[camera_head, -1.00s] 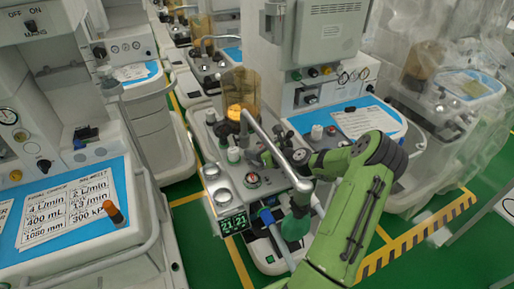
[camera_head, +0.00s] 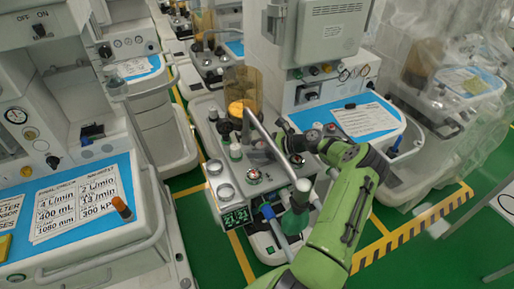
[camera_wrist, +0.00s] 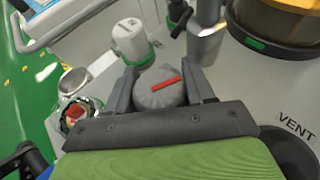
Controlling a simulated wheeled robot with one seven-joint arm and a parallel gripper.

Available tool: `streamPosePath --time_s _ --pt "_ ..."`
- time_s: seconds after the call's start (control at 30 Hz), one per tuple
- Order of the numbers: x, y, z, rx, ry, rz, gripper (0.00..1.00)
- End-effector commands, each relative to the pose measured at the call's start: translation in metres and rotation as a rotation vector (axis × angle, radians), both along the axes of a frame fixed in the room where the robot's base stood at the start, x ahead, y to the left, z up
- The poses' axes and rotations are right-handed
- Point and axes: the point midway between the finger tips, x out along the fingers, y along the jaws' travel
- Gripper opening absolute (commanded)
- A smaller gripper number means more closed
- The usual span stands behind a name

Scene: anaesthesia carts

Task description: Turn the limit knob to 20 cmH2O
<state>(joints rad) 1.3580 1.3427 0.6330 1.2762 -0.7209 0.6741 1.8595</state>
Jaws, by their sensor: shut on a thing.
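The limit knob (camera_wrist: 158,92) is a rounded grey knob with a red pointer line, on the light panel of the middle cart (camera_head: 228,195). In the wrist view my gripper (camera_wrist: 161,80) has one finger on each side of the knob and is shut on it. The red line lies nearly crosswise, its right end slightly higher. No scale figures are readable around the knob, and my gripper hides its near side. In the head view my green arm reaches in from the right, and the knob cannot be made out clearly behind the gripper.
Beside the knob stand a white cylindrical part (camera_wrist: 131,40), a metal post (camera_wrist: 206,35) and an amber canister (camera_wrist: 285,22). A "VENT" label (camera_wrist: 296,127) is at right. A small green display (camera_head: 236,217) sits on the cart's front. Other carts stand left and right.

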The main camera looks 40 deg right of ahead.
Motion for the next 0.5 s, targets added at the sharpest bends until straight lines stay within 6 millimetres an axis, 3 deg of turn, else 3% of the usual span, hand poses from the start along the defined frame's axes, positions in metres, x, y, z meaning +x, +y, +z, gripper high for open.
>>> streamPosePath --time_s 0.37,0.4,0.5 --pt "-0.0002 0.0001 -0.0005 0.001 0.001 0.003 0.22" --pt "-0.0002 0.0001 -0.0005 0.001 0.001 0.003 0.59" --pt "-0.0002 0.0001 -0.0004 0.001 0.001 0.003 0.74"
